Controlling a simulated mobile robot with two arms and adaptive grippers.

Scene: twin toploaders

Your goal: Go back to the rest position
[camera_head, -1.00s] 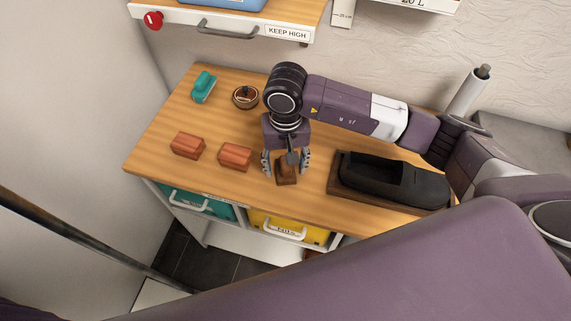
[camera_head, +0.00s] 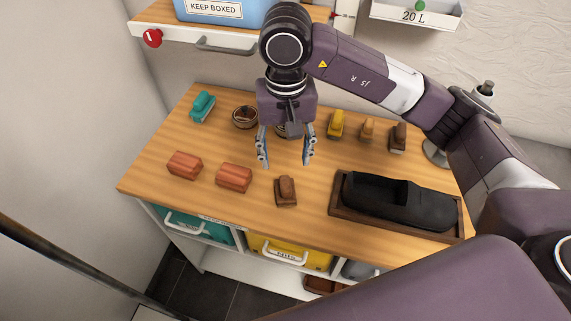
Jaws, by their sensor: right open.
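My right gripper (camera_head: 286,155) is open and empty, pointing down above the wooden worktop (camera_head: 190,145). Its two fingers are apart with nothing between them. A small brown brush-like block (camera_head: 286,191) stands on the worktop below and in front of the gripper, apart from it. My left gripper is not in the head view.
Two reddish blocks (camera_head: 234,177), a teal object (camera_head: 202,106) and a round bowl (camera_head: 245,117) are at left. A yellow brush (camera_head: 336,124) and two brown ones stand at the back. A black shape lies in a wooden tray (camera_head: 336,208). A shelf (camera_head: 180,40) hangs above.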

